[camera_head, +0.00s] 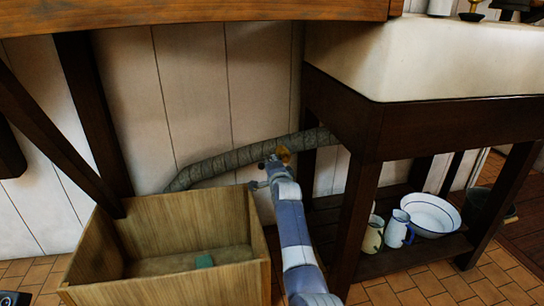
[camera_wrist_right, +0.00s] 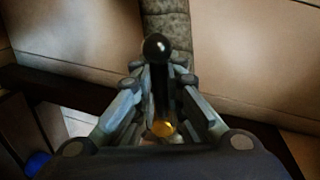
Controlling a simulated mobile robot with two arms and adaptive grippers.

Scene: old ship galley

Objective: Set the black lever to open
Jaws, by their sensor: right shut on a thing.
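The black lever (camera_wrist_right: 157,48) shows in the right wrist view, with a round black knob and a dark stem running down to a brass part (camera_wrist_right: 163,129). My right gripper (camera_wrist_right: 161,84) has its fingers on both sides of the stem, below the knob, and is shut on it. In the head view my right gripper (camera_head: 270,172) is at the wrapped grey pipe (camera_head: 228,162), beside a small brass part (camera_head: 283,154). The lever itself is hard to make out there. My left gripper is not in view.

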